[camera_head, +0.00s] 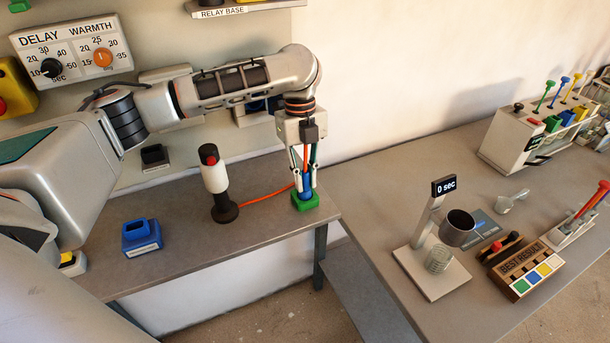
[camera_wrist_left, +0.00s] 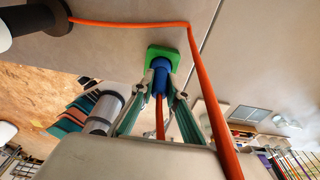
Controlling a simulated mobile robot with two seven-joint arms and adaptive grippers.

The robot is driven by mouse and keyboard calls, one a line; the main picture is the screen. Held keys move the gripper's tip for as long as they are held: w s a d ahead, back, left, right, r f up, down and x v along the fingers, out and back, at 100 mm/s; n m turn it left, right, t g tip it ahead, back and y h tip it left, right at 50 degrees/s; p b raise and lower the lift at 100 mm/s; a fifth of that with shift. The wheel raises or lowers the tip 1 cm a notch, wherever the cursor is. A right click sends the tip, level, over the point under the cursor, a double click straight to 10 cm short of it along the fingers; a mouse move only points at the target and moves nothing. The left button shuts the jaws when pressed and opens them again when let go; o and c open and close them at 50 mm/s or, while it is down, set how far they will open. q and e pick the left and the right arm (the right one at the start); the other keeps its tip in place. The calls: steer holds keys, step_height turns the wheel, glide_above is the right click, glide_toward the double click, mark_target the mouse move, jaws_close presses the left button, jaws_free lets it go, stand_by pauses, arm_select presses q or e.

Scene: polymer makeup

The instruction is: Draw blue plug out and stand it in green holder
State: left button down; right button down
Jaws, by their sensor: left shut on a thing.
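The blue plug (camera_head: 306,181) is upright between the fingers of my left gripper (camera_head: 305,186), which is shut on it. The green holder (camera_head: 305,203) sits on the left bench near its right end, directly under the plug. In the left wrist view the plug (camera_wrist_left: 160,77) lies between the fingertips (camera_wrist_left: 161,90), its far end at the green holder (camera_wrist_left: 164,55). The plug's lower end is hidden, so I cannot tell how deep it sits. A blue holder (camera_head: 142,238) stands empty near the bench's front left. My right gripper is not in view.
A white and black post (camera_head: 215,183) with a red top stands left of the green holder. An orange cable (camera_head: 266,196) runs from its base toward the plug. The right table (camera_head: 395,200) holds a scale-like stand (camera_head: 432,270) and a tool rack (camera_head: 522,140).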

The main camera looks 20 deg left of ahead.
arm_select(q)
steer(key=shift+f, duration=0.35)
steer(key=c, duration=1.9)
jaws_free()
steer(key=shift+w+r, duration=0.1)
steer(key=shift+r, duration=0.25)
step_height(320, 180, up, 7)
steer(key=shift+w+a+f, duration=0.15)
steer(key=shift+w+a, duration=0.15)
steer(key=shift+a, duration=0.1)
steer(key=shift+s, duration=0.1)
